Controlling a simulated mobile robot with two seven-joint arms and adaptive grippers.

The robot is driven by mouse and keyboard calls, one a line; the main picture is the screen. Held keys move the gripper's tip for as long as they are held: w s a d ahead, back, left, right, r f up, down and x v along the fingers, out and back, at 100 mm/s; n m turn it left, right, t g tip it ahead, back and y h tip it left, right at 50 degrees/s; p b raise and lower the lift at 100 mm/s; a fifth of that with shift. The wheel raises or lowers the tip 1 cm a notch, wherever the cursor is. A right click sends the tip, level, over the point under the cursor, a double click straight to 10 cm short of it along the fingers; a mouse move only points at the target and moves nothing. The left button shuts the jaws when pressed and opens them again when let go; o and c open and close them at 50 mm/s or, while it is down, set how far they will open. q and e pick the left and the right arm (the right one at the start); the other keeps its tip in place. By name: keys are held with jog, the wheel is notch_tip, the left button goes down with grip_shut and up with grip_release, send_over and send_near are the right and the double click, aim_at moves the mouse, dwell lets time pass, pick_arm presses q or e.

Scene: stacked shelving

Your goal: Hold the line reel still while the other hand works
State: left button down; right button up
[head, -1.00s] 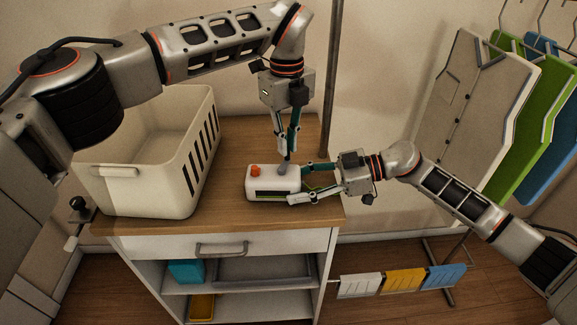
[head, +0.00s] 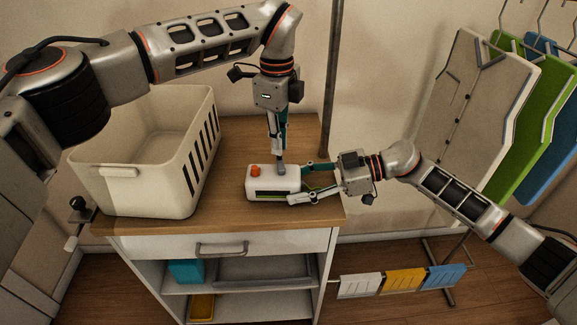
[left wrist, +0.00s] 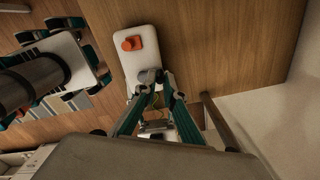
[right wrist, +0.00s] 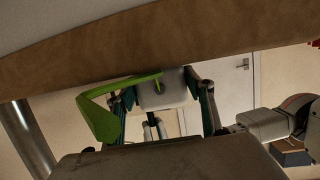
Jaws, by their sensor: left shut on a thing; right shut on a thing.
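The line reel (head: 272,191) is a white box with a dark front window, lying on the wooden cabinet top. An orange knob (head: 255,170) is at its left end. A grey knob (head: 282,168) is on its top, further right. My left gripper (head: 280,165) points down from above, shut on the grey knob; the left wrist view shows this knob (left wrist: 147,76) at the fingertips. My right gripper (head: 303,181) comes from the right, shut on the reel's right end. A green strap (right wrist: 98,118) shows beside that end in the right wrist view. The fingers partly hide the reel.
A cream basket (head: 150,190) stands left of the reel. A dark upright pole (head: 332,80) rises behind the cabinet. The cabinet's drawer (head: 222,243) is shut. Hanging boards (head: 470,95) are at the right. The cabinet top behind the reel is clear.

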pick_arm(q)
jog(key=n, duration=0.2)
jog(key=a+n, duration=0.1)
jog(key=n, duration=0.1)
jog(key=shift+s+a, duration=0.1)
dwell(0.4)
jog(key=shift+a+n, duration=0.1)
jog(key=shift+n, duration=0.2)
jog(key=shift+s+a+n, duration=0.2)
jog(key=shift+n, duration=0.65)
jog(key=shift+s+a+n, duration=0.15)
jog(key=shift+a+n, duration=0.05)
jog(key=shift+n, duration=0.65)
jog(key=shift+s+a+n, duration=0.2)
jog(key=shift+s+n, duration=0.05)
jog(key=shift+n, duration=0.75)
jog(key=shift+s+a+n, duration=0.1)
jog(key=shift+s+n, duration=0.15)
jog(key=shift+n, duration=0.75)
